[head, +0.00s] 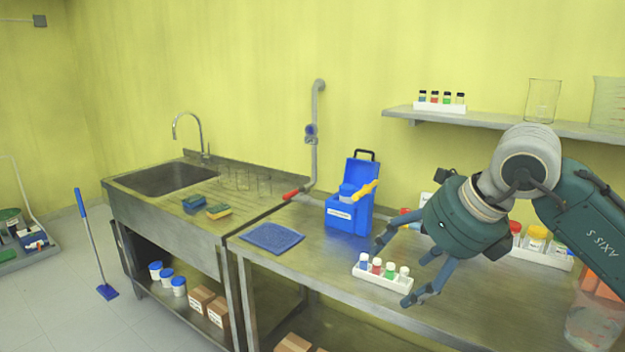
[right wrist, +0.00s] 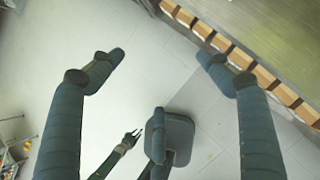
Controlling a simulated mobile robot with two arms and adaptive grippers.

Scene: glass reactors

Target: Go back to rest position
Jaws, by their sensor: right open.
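My right gripper (head: 394,272) hangs at the right over the steel table (head: 315,262), its fingers spread and empty. In the head view its fingertips appear close to a white rack of small vials (head: 383,281); I cannot tell the exact gap. My left gripper is outside the head view. A small dark gripper (right wrist: 133,138), apparently my left one, shows low in the right wrist view beside my base; its jaw state is too small to tell.
A blue caddy (head: 346,219) and a blue mat (head: 271,237) are on the table. A second rack with jars (head: 536,240) and a clear container (head: 594,322) stand at the right. A wall shelf (head: 500,121) holds vials and beakers.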

